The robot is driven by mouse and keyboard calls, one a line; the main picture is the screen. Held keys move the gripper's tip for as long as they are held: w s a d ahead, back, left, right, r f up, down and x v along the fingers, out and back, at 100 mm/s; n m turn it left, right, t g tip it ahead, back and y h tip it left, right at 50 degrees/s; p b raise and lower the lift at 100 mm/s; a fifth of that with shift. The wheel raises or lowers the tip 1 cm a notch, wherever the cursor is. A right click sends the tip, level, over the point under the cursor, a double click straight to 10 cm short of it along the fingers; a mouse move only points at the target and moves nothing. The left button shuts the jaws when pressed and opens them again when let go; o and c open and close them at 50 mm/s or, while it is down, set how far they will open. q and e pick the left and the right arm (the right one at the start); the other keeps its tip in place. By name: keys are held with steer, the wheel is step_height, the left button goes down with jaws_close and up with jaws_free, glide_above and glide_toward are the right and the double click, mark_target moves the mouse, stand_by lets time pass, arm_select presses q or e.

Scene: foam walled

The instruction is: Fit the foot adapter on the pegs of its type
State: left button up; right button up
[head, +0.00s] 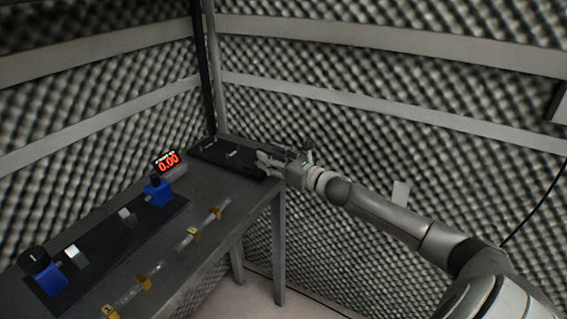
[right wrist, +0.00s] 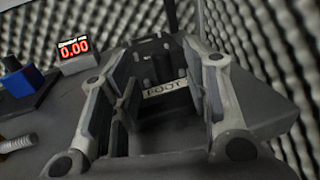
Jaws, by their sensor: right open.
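My right gripper (head: 263,162) is at the far right end of the table, over the near end of a black board. In the right wrist view its fingers (right wrist: 160,75) stand wide apart, with nothing seen clamped between them. A pale label reading FOOT (right wrist: 165,88) shows between the fingers, with dark upright shapes behind it that look like pegs. I cannot tell whether any of these dark shapes is the foot adapter. The black board (head: 210,150) also bears small pale labels. My left gripper is not in view.
A long black strip (head: 110,250) bears blue blocks (head: 158,192) and pale pieces (head: 76,256). Foam walls enclose the table at the back.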

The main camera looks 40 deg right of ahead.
steer(key=shift+s+d, duration=0.2)
steer(key=shift+s, duration=0.9)
steer(key=shift+s+d, duration=0.2)
steer(key=shift+s, duration=0.85)
